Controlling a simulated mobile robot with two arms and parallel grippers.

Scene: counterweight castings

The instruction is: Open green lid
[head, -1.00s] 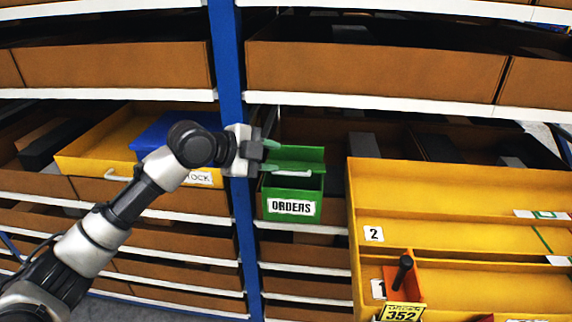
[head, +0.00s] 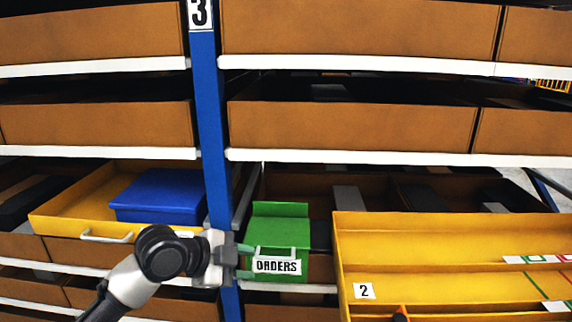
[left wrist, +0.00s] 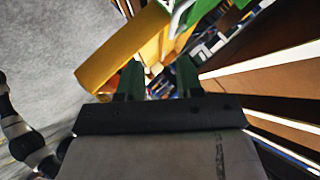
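A green box (head: 319,268) with a white ORDERS label (head: 277,267) and a pale handle sits on the shelf just right of the blue post. The green lid (head: 281,211) shows at its top, with a panel rising at the back; I cannot tell how far it is raised. My left gripper (head: 245,262) is at the box's left front, beside the label, fingers apart and empty. Whether it touches the box is unclear. In the left wrist view its two green fingers (left wrist: 159,80) are apart, with a green part and pale handle beyond them at the top. My right gripper is not in view.
A yellow tray (head: 60,212) holding a blue box (head: 160,195) is left of the blue post (head: 210,120). A large yellow bin (head: 440,240) stands close on the right. Brown bins (head: 350,128) line the shelves above.

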